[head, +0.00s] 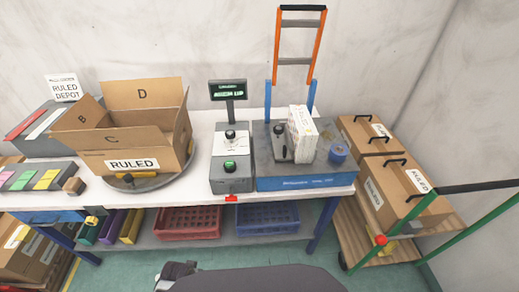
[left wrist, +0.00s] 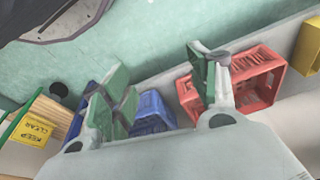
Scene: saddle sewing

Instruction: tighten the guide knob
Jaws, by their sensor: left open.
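My left gripper (left wrist: 162,85) is open and empty in the left wrist view, its green-padded fingers spread apart. Behind it are the floor and the crates under the bench. A grey device (head: 231,170) on the bench carries a black knob (head: 230,134) on its white panel and a green button (head: 230,165) in front. A second black knob (head: 279,130) stands on a dark upright plate on the blue-fronted unit (head: 300,183). I cannot tell which is the guide knob. Neither is in the left wrist view. My right gripper is not in view.
A display (head: 228,91) stands behind the device. An open RULED carton (head: 133,161) sits left on a round turntable. A white stack (head: 302,134) and blue roll (head: 338,152) are right. Red (head: 188,222) and blue (head: 267,218) crates are below. A loaded cart (head: 357,242) stands right.

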